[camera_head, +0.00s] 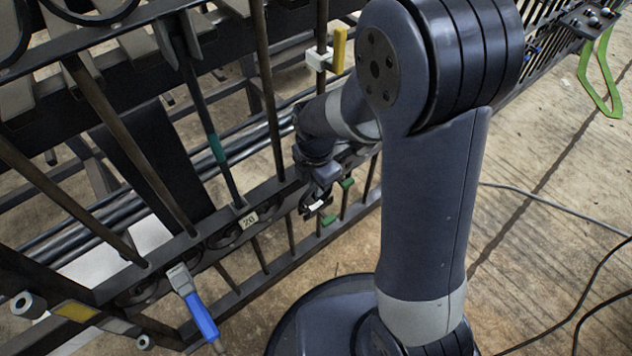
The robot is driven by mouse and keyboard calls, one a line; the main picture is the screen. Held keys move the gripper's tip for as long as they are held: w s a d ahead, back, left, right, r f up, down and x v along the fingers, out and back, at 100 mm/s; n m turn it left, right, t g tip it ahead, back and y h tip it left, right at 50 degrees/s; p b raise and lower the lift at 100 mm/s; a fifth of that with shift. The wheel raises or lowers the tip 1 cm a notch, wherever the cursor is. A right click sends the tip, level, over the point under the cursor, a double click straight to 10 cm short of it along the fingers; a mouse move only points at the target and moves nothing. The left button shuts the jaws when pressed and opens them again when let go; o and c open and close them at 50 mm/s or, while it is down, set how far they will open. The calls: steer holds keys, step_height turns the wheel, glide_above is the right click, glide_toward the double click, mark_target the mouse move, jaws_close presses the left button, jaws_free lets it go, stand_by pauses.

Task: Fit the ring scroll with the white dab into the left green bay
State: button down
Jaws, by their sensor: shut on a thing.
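My gripper (311,208) is in front of the lower band of the dark iron gate, near the middle of the picture. It is shut on a small dark piece with a white dab (317,205), taken to be the ring scroll. Its ring shape is mostly hidden by the gripper and the dark background. Green marks show on the gate beside it, one at the upper right (347,183) and one just below right (328,220). The bay between the bars there is partly covered by my gripper and wrist. I cannot tell whether the scroll touches the gate.
A blue-handled tool (201,318) hangs at the gate's lower left. A label reading 20 (249,219) is on the lower rail. A yellow-and-white clamp (339,50) sits on an upper bar. Cables (560,318) lie on the open floor at right.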

steer(key=shift+f, duration=0.45)
steer(key=c, duration=1.4)
jaws_free()
step_height(320, 180, up, 11)
steer(key=p, duration=0.4)
steer(key=shift+f, duration=0.1)
